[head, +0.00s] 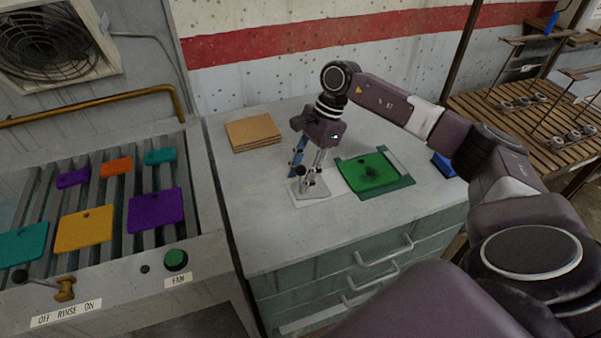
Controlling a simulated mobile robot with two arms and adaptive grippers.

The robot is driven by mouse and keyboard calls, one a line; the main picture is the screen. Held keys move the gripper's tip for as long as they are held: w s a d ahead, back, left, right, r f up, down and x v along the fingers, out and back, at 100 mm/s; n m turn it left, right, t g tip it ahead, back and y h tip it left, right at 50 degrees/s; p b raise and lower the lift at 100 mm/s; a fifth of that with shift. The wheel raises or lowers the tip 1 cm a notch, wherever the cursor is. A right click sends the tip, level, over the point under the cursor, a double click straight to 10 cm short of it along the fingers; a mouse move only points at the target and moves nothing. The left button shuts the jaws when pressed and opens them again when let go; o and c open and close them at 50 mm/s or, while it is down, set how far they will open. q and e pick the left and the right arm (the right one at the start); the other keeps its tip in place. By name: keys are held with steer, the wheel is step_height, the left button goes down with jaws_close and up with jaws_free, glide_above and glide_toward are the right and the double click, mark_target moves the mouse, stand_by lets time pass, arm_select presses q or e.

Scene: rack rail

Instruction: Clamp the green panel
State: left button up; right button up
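The green panel (368,172) lies flat on the grey cabinet top, on a darker green base (402,183), with a dark smudge or shadow on it. To its left is a small metal fixture with a black knob (300,171) on a white plate (310,191). My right gripper (308,177) points down over this fixture, left of the panel. A blue part (297,157) shows at its left finger. The fingertips overlap the fixture, so I cannot tell whether they grip it. My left gripper is out of view.
A brown board stack (253,133) lies behind left, and a blue object (443,165) lies right of the panel. A slatted rack with colored panels, including a purple one (156,210), stands left. A wooden slatted table (520,125) stands right. The cabinet's front top is clear.

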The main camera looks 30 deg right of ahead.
mark_target(319, 185)
steer(key=shift+c, duration=0.7)
jaws_close()
steer(key=d+b, duration=0.1)
steer(key=d, duration=0.2)
steer(key=s+d+b, duration=0.1)
steer(key=d+b, duration=0.1)
steer(key=d, duration=0.1)
steer(key=shift+s+d+f+b, duration=0.2)
steer(key=shift+b, duration=0.1)
steer(key=shift+s+d, duration=0.15)
steer(key=shift+d, duration=0.25)
steer(key=shift+r, duration=0.2)
